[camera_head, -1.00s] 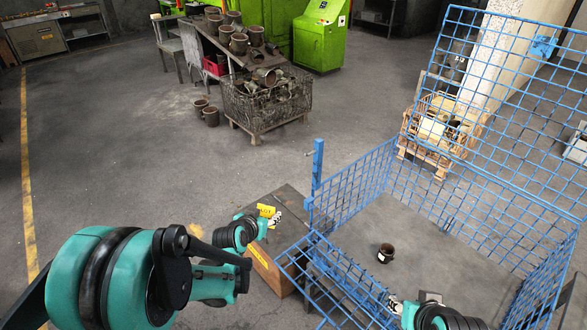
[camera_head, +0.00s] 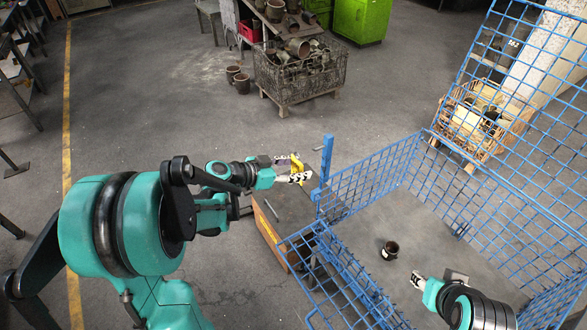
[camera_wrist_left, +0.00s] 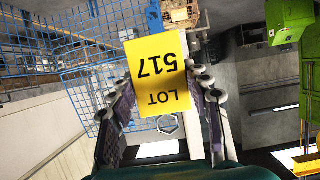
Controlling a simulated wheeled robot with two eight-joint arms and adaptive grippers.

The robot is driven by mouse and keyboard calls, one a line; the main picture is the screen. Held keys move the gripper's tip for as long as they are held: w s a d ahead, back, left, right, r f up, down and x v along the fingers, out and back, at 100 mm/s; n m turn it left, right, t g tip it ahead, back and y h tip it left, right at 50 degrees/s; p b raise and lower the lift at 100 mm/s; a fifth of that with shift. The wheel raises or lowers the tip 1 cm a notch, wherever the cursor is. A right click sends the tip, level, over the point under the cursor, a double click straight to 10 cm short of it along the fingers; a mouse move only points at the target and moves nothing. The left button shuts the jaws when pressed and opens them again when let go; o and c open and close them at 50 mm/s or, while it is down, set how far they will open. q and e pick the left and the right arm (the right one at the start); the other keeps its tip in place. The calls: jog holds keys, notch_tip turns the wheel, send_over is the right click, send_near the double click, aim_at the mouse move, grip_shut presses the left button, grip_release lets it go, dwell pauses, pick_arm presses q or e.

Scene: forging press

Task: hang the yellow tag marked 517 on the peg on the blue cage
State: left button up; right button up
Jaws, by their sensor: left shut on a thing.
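My left gripper (camera_head: 295,172) is shut on the yellow tag (camera_head: 297,160), just left of the blue post at the cage's near left corner. In the left wrist view the tag (camera_wrist_left: 158,75) sits between the fingers and reads LOT 517 upside down. The blue cage (camera_head: 375,172) stands open-topped at the right. Its post (camera_head: 327,165) rises above the mesh; the peg is too small to make out clearly now. The tag is apart from the post in the head view. My right gripper (camera_head: 420,281) is over the cage; its opening is unclear.
A dark-topped wooden bench (camera_head: 290,212) stands under the left gripper, beside the cage. A small brown cup (camera_head: 390,250) stands on the cage floor. A wire bin of metal parts (camera_head: 300,75) is further back. The floor at the left is mostly clear.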

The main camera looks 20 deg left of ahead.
aim_at(323, 161)
pick_arm(q)
jog(key=shift+w+d+f, duration=0.15)
jog(key=shift+w+d, duration=0.75)
jog(key=shift+w, duration=0.25)
jog(key=shift+w+d+f, duration=0.1)
jog(key=shift+w+d, duration=0.8)
jog(key=shift+w, duration=0.25)
jog(key=shift+b+x, duration=0.45)
jog(key=shift+x, duration=0.3)
jog(key=o, duration=1.2)
